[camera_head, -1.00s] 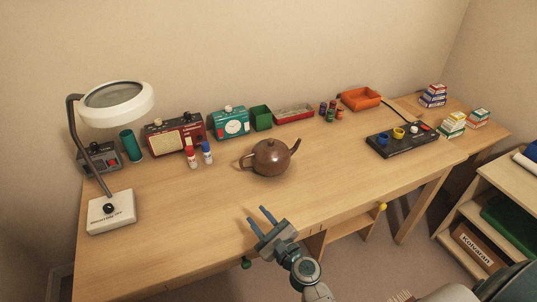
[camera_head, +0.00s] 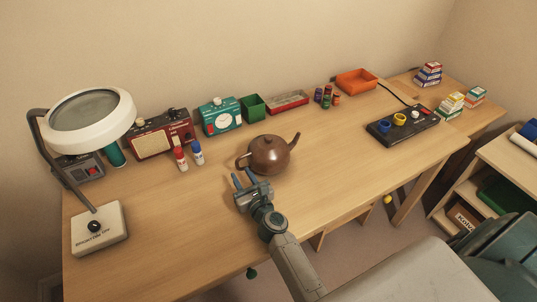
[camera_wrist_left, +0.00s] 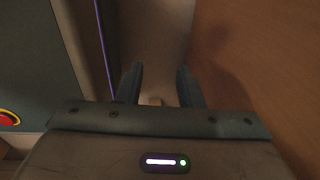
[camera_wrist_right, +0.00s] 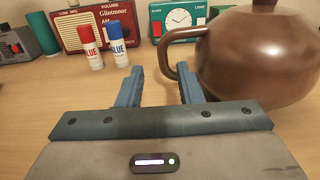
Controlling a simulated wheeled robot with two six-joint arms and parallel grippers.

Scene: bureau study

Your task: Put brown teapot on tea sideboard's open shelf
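The brown teapot (camera_head: 269,155) stands upright on the wooden desk, spout to the right and loop handle to the left. My right gripper (camera_head: 244,179) is open just in front of the handle, low over the desk. In the right wrist view the teapot (camera_wrist_right: 262,62) fills the upper right, and its handle (camera_wrist_right: 165,58) is beyond the open fingers (camera_wrist_right: 160,88); whether they touch is unclear. My left gripper (camera_wrist_left: 157,85) is open and empty, away from the desk top, beside a brown wooden surface. A shelf unit (camera_head: 508,160) stands at the right; I cannot tell whether it is the tea sideboard.
Red and blue glue bottles (camera_head: 197,153) stand left of the teapot. Behind are a red radio (camera_head: 160,137), a teal clock radio (camera_head: 220,117) and a green box (camera_head: 252,107). A magnifier lamp (camera_head: 99,229) is at left. A black panel (camera_head: 403,127) is at right.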

